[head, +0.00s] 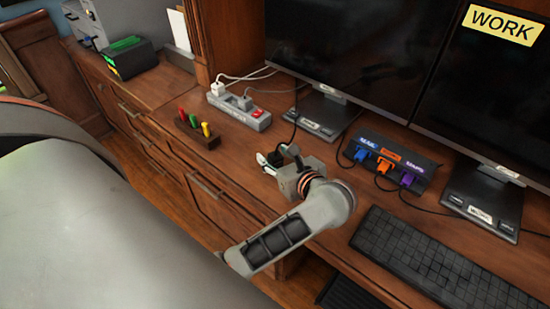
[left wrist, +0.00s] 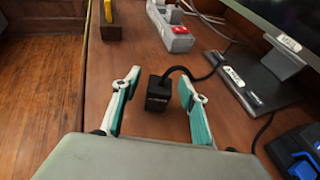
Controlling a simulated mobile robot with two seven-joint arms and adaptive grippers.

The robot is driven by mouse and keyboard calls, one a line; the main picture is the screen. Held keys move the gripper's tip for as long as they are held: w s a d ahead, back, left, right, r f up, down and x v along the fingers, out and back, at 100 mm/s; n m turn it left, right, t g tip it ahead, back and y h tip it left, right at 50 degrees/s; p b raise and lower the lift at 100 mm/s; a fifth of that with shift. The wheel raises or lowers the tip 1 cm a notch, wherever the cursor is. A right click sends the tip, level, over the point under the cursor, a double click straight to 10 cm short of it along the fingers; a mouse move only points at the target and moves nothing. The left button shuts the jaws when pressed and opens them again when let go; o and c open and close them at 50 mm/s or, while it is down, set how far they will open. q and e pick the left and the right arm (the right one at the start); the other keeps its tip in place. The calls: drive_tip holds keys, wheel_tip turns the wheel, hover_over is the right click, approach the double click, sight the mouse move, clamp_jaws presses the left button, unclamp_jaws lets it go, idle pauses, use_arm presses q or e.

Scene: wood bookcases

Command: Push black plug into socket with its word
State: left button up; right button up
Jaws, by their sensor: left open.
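The black plug (left wrist: 158,93) is a small block with faint, unreadable lettering, apparently on the wooden desk. My left gripper (left wrist: 159,77) is open, with one teal-and-white finger on each side of the plug and gaps visible. In the head view my left gripper (head: 276,157) is over the desk, and the plug is mostly hidden there. The plug's black cable (left wrist: 208,76) runs to the right. A dark hub (head: 408,161) with orange and white words holds blue (head: 361,155), orange (head: 383,166) and purple (head: 407,179) plugs. My right gripper is not in view.
A grey power strip (head: 233,111) with red switches and white and grey plugs lies behind the gripper. A wooden block with coloured pegs (head: 193,126) is left. Monitor stands (head: 322,117) and a keyboard (head: 430,262) are right. A yellow note reading WORK (head: 501,24) is on the right monitor.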

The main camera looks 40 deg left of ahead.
use_arm(q)
drive_tip(key=shift+d, duration=0.1)
drive_tip(key=c, duration=1.2)
drive_tip(key=shift+r, duration=0.15)
